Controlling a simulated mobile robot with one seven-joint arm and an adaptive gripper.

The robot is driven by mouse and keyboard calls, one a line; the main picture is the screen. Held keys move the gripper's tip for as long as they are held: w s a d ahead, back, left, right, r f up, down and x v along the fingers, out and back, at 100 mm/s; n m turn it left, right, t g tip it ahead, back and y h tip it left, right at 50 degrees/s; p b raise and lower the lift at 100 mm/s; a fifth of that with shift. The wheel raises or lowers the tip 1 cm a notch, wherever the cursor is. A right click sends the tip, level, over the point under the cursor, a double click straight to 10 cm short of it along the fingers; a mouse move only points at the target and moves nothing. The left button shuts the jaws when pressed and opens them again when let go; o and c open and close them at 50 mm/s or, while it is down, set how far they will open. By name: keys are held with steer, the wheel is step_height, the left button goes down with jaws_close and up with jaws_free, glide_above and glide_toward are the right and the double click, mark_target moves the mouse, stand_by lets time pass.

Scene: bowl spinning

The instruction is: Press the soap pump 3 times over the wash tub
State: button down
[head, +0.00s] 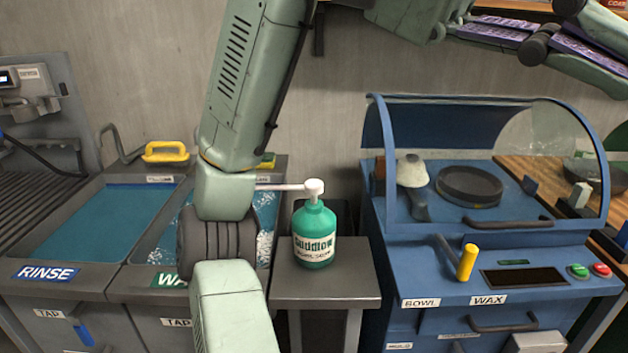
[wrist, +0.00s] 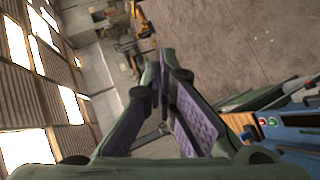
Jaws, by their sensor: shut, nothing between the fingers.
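The green soap bottle (head: 314,225) stands upright on a small grey stand (head: 325,287) in the head view. Its white pump head (head: 314,187) is on top, and the spout points left toward the wash tub (head: 134,268). The tub holds blue water with white suds, and my arm hides part of it and the spout's tip. My gripper, with purple finger pads (head: 595,52), is at the top right of the head view, high above the blue machine and well apart from the pump. In the wrist view, its fingers (wrist: 164,62) meet at the tips and hold nothing.
The rinse tub (head: 45,267) is at the left, with a yellow-handled item (head: 165,152) behind it. A blue machine (head: 410,255) with a clear hood and yellow lever (head: 467,262) stands right of the soap. My arm crosses the space left of the bottle.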

steer(key=s+a+r+m+g+y, duration=0.2)
steer(key=s+a+m+g+y, duration=0.1)
steer(key=s+a+m+y, duration=0.4)
steer(key=s+a+r+m+g+y, duration=0.2)
steer(key=s+a+g+y, duration=0.15)
steer(key=a, duration=0.55)
steer(key=w+a+f+m+t+y+p, duration=0.1)
steer(key=w+a+m+t+y, duration=0.3)
steer(key=a, duration=0.3)
steer(key=w+a+f+m+t+y, duration=0.1)
steer(key=w+a+m+t+y, duration=0.15)
steer(key=a+y, duration=0.4)
steer(key=w+a+f+m+t+p, duration=0.1)
steer(key=w+f+m+t, duration=0.3)
steer(key=w, duration=0.6)
steer(key=w+a+f+m+t, duration=0.1)
steer(key=w+f+m+t, duration=0.3)
steer(key=w, duration=0.6)
steer(key=w+d+f+m+t+h, duration=0.1)
steer(key=w+d+f+t+h, duration=0.1)
steer(key=w+d, duration=0.6)
steer(key=w+d+f+m+t+h, duration=0.2)
steer(key=w+d+f+t, duration=0.3)
steer(key=w+d, duration=0.3)
steer(key=shift+w+d+f+t+h, duration=0.2)
steer(key=shift+w+d+t+h, duration=0.1)
steer(key=shift+d+t+h, duration=0.35)
